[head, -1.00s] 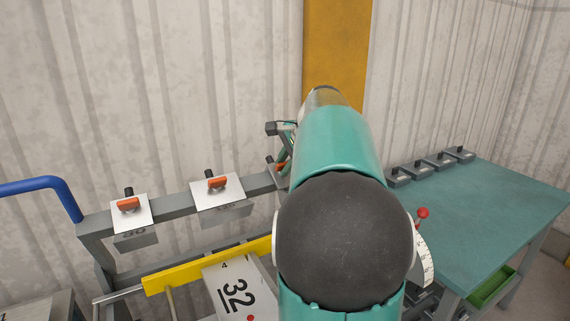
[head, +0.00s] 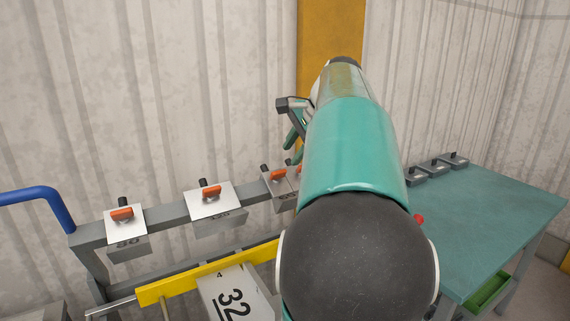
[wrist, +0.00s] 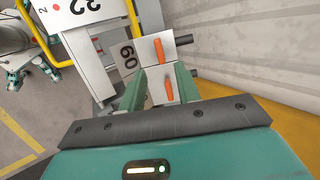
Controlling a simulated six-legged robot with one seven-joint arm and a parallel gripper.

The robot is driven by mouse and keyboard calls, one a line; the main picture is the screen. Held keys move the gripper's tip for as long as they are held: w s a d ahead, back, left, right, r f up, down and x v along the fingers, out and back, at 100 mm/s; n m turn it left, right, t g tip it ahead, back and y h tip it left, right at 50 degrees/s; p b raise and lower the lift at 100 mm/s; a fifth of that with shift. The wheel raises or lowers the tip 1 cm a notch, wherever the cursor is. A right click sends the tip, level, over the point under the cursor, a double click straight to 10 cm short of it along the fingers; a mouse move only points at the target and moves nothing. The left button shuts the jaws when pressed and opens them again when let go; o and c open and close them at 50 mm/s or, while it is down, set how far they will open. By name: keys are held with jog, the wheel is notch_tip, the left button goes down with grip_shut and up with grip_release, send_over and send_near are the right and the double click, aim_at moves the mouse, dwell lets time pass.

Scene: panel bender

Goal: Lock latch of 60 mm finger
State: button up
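A second orange latch (wrist: 168,90) shows between the fingers, on the neighbouring plate. I cannot tell whether the fingers touch anything. In the head view my arm hides part of the beam.
Two more plates with orange latches, one at the left (head: 125,230) and one marked 120 (head: 212,205), hang on the grey beam (head: 165,213). A yellow bar (head: 205,272) and a 32 plate (head: 235,292) are below. A green table (head: 490,215) stands right; the corrugated wall is close behind.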

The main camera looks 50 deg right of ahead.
jog(key=v, duration=0.4)
jog(key=shift+s+r, duration=0.25)
jog(key=shift+r, duration=0.05)
dwell(1.0)
jog(key=shift+o, duration=1.1)
